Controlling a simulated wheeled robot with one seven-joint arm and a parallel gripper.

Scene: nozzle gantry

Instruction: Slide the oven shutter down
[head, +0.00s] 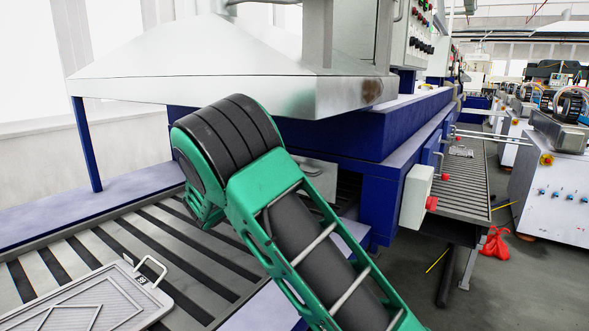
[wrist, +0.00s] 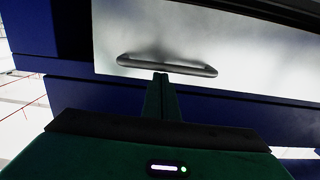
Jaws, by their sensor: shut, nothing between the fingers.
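The oven shutter (wrist: 240,62) is a grey metal panel across the upper part of the wrist view. A dark elongated handle (wrist: 167,66) runs along its lower part. My gripper (wrist: 161,77) is shut and empty, with its fingertips just at or below the middle of the handle. I cannot tell whether they touch it. In the head view my green and black arm reaches toward the oven and hides the gripper and most of the shutter. A grey metal piece (head: 320,176) beside the arm may be part of the shutter.
A blue oven frame (head: 385,190) stands behind my arm under a pale metal hood (head: 200,85). A slatted conveyor (head: 180,245) runs below, with a metal tray (head: 90,300) on it at lower left. A white switch box (head: 415,196) juts out at right.

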